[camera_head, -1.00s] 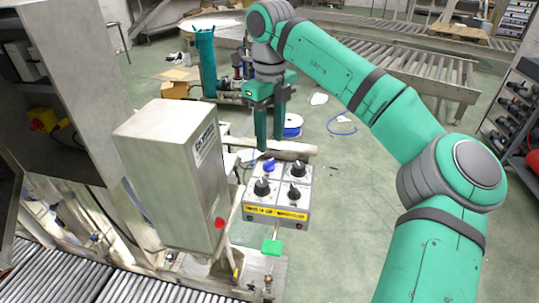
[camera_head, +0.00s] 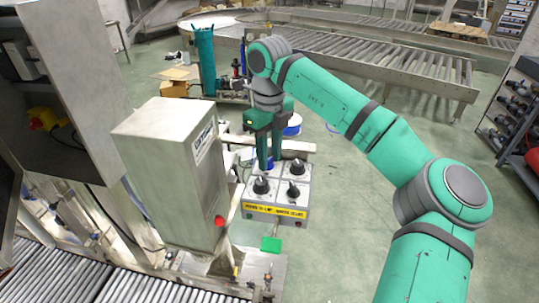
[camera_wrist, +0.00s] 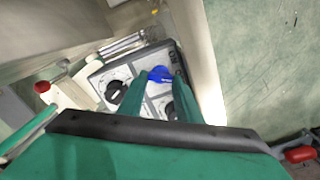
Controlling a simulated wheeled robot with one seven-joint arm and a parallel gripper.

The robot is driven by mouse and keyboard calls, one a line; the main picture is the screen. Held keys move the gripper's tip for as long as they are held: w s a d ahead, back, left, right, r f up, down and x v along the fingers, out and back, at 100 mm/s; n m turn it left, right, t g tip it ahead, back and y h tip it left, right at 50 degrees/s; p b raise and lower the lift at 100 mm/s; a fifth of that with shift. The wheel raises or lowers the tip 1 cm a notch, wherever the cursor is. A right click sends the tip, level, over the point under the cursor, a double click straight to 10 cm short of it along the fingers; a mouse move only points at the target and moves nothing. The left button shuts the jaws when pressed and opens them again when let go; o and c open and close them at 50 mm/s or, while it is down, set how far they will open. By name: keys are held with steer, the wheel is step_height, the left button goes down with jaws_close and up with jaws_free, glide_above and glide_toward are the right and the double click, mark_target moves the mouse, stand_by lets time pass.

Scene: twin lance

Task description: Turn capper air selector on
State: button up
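The control box (camera_head: 276,205) is a grey box with a blue knob and several black knobs on top and a yellow label strip on its front. The label wording is too small to read surely. My gripper (camera_head: 269,163) points down over the far left part of the box. The blue knob (camera_wrist: 161,74) shows between my gripper's two fingers (camera_wrist: 160,82) in the wrist view, and it is mostly hidden behind them in the head view. The fingers stand apart; I see no clear contact with the knob. A black knob (camera_wrist: 116,91) is left of the fingers.
A tall metal cabinet (camera_head: 175,170) with a red button (camera_head: 219,221) stands close left of the box. A green square piece (camera_head: 271,244) is in front of it. Roller conveyors (camera_head: 390,62) are behind. Open floor (camera_head: 345,215) lies to the right.

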mark_target(270, 159)
stand_by(0.3)
steer(key=n, duration=0.5)
steer(key=shift+w+r+n, duration=0.1)
steer(key=shift+n, duration=0.2)
steer(key=n, duration=0.6)
steer(key=shift+w, duration=0.1)
steer(key=shift+n, duration=0.3)
steer(key=o, duration=0.8)
steer(key=shift+c, duration=0.2)
step_height(270, 159, up, 11)
